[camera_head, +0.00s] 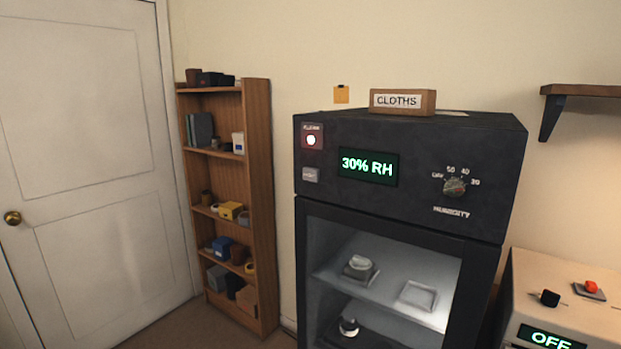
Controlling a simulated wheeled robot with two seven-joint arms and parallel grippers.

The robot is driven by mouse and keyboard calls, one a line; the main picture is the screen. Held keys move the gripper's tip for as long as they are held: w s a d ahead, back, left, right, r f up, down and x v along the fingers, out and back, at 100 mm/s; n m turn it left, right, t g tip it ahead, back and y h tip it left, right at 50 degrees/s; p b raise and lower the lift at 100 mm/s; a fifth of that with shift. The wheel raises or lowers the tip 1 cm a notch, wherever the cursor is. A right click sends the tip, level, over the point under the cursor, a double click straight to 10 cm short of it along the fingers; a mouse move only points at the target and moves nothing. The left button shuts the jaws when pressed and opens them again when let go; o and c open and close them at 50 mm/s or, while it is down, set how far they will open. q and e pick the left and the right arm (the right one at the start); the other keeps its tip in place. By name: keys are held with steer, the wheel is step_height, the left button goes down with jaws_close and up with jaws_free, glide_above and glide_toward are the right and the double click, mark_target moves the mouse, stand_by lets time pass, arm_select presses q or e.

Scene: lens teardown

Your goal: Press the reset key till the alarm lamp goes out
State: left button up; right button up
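The alarm lamp (311,140) glows white-red on its panel at the upper left of the dark cabinet's (420,150) front. Just below it is a small grey key (310,175) whose lettering is too small to read for certain; it looks like the reset key. To its right a display (368,166) reads 30% RH in green. Neither of my grippers is in view, and nothing touches the key or the lamp.
A humidity dial (454,186) sits at the panel's right. A box marked CLOTHS (402,101) stands on top of the cabinet. A beige unit (565,290) showing OFF is at lower right. A bookshelf (258,200) and a white door (85,160) are left.

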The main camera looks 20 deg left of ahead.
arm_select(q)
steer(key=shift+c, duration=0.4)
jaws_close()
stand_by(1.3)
